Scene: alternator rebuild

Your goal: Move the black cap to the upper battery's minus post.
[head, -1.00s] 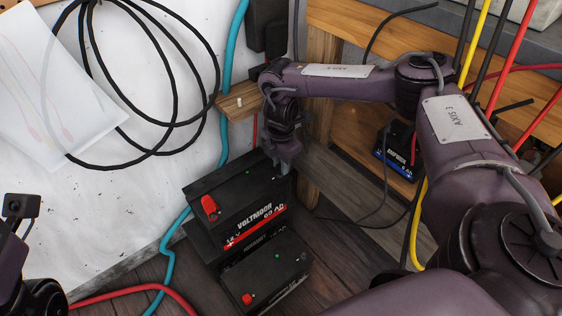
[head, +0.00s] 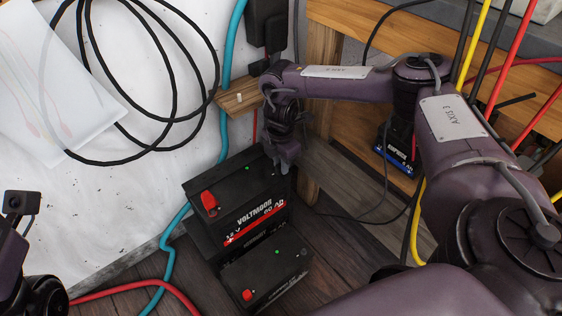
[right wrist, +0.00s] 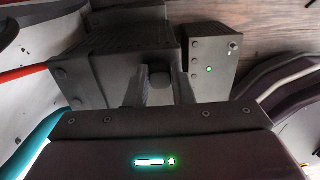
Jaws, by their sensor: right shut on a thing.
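The upper battery (head: 225,190), black with a red-capped post (head: 208,200) at its left end, sits on another black battery, offset from it. My right gripper (head: 285,164) is over the right end of the upper battery's top, at the end away from the red cap. In the right wrist view, my right gripper (right wrist: 160,92) is shut on a small dark piece, apparently the black cap (right wrist: 160,88). The battery top lies right beyond the fingertips. The minus post is hidden, and I cannot tell whether the cap touches it. Only part of my left arm shows, without its fingers.
A lower battery (head: 262,275) with a red post stands in front. A wooden ledge (head: 238,100) with a small white peg is on the wall behind my right wrist. A blue hose (head: 166,250) runs left of the batteries. A blue-based unit (head: 395,160) sits right.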

